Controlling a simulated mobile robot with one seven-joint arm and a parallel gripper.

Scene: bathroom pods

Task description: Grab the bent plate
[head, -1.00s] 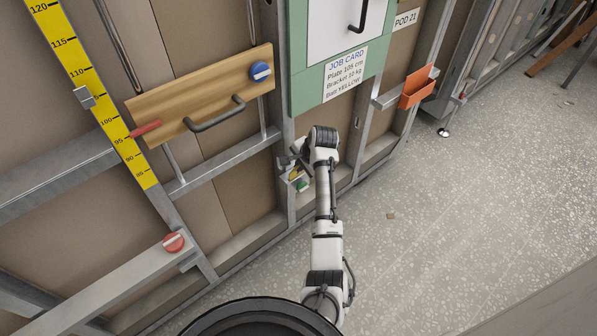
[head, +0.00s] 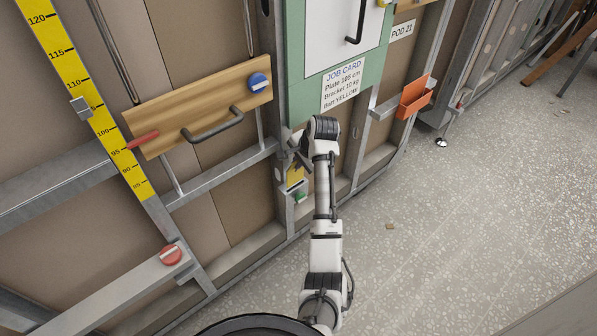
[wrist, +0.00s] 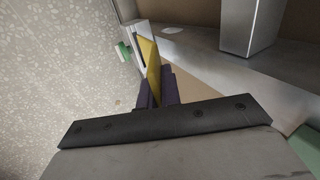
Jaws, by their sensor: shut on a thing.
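A yellow plate (head: 295,177), apparently the bent plate, stands by the grey metal post below the green panel. In the wrist view it is a thin yellow sheet (wrist: 151,64) seen nearly edge-on, with an angled face towards the left. My gripper (head: 298,160) is shut on it, and the dark purple fingers (wrist: 158,88) press on both sides of it. The fingers hide the plate's near end. I cannot tell whether the plate still touches its support.
A green knob (head: 300,197) sits just below the plate and shows beside it in the wrist view (wrist: 123,51). A wooden board (head: 190,112) with a dark handle is left, an orange bin (head: 414,97) right. The speckled floor (head: 450,230) is largely clear.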

